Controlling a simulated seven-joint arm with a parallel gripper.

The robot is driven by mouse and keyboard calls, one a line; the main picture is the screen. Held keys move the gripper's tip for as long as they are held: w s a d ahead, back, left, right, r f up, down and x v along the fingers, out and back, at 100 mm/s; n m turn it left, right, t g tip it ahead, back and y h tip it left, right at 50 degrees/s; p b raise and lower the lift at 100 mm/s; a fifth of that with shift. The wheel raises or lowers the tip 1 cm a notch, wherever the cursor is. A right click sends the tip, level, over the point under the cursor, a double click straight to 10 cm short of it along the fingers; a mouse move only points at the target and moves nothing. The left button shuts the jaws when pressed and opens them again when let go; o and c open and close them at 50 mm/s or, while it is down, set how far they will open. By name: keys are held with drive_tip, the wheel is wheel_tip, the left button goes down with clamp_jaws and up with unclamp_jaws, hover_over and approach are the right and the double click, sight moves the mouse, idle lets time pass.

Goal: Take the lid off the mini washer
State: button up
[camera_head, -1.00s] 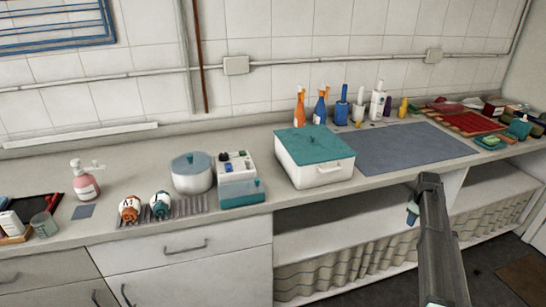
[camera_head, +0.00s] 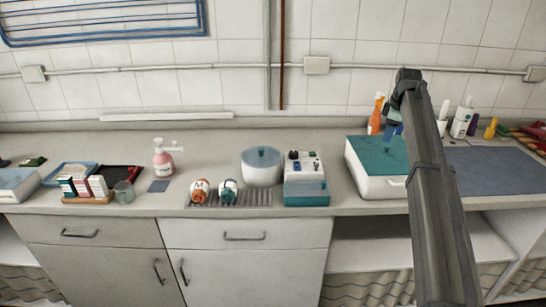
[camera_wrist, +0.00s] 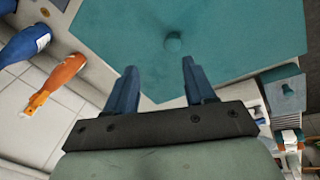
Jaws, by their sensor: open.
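A white box with a flat teal lid (camera_head: 375,153) stands on the counter right of centre. My arm hides its right part. In the head view my gripper (camera_head: 395,112) is above the back of the box. A round white pot with a lid (camera_head: 262,165) stands further left. I cannot tell by label which is the mini washer.
A small white and teal unit (camera_head: 306,180) stands between pot and box. An orange spray bottle (camera_head: 376,115) stands close behind the box. A grey mat (camera_head: 495,170) lies to its right. Two small jars sit on a grey rack (camera_head: 250,198).

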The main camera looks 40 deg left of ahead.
drive_tip(key=s+a+r+n+g, duration=0.2)
drive_tip(key=s+a+r+n, duration=0.15)
drive_tip(key=s+a, duration=1.2)
drive_tip(key=n+g+h, duration=0.1)
drive_tip(key=n, duration=0.1)
approach(261, 149)
drive_tip(key=f, duration=0.2)
drive_tip(key=shift+d+f, duration=0.2)
drive_tip(key=shift+f, duration=0.15)
drive_tip(key=shift+s+a+f, duration=0.1)
drive_tip(key=shift+a+f, duration=0.1)
drive_tip(key=shift+f, duration=0.75)
drive_tip(key=shift+s+a+f, duration=0.1)
drive_tip(key=shift+a+f, duration=0.1)
drive_tip(key=shift+f, duration=0.8)
drive_tip(key=shift+a+f, duration=0.25)
drive_tip(key=shift+f, duration=0.7)
clamp_jaws()
